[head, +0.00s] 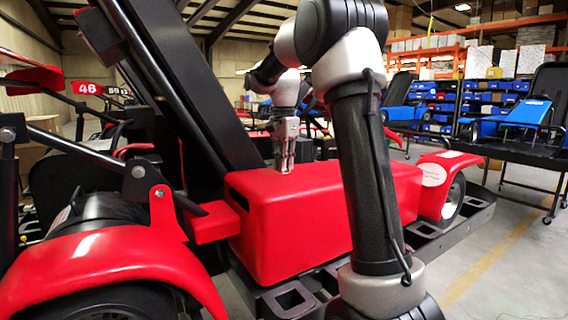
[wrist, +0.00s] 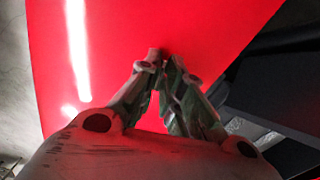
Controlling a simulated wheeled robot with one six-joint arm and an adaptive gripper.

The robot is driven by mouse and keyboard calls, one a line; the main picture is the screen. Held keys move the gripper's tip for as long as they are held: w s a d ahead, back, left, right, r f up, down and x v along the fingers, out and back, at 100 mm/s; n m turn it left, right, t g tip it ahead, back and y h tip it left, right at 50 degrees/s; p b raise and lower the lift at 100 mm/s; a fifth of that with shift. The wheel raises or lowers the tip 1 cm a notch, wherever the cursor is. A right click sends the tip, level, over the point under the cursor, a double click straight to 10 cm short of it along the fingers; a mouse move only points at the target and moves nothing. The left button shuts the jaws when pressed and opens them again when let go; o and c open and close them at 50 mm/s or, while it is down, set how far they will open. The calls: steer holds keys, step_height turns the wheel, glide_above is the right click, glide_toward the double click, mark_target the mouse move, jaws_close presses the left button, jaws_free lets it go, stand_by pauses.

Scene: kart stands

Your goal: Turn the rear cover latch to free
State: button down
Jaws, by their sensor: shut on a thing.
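The red rear cover (head: 320,215) is a rounded box at the back of the kart, in the middle of the head view. It also fills most of the wrist view (wrist: 170,25). My gripper (head: 284,168) points down at the top of the cover, near its far edge. In the wrist view my gripper (wrist: 162,62) has its fingertips close together against the red surface, shut on the rear cover latch. The latch is almost wholly hidden between the fingertips, so its turn position cannot be told.
A black slanted panel (head: 190,80) rises just left of my gripper. A red fender (head: 110,262) over a wheel is at front left. A black bumper frame (head: 290,297) runs below the cover. Blue karts on stands (head: 515,118) and shelves are at the right, beyond open floor.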

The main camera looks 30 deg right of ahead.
steer(key=n, duration=0.4)
steer(key=shift+n, duration=0.3)
steer(key=n, duration=0.3)
steer(key=shift+n, duration=0.3)
steer(key=n, duration=0.4)
steer(key=shift+n, duration=1.8)
steer(key=c, duration=1.6)
jaws_free()
steer(key=shift+o, duration=0.2)
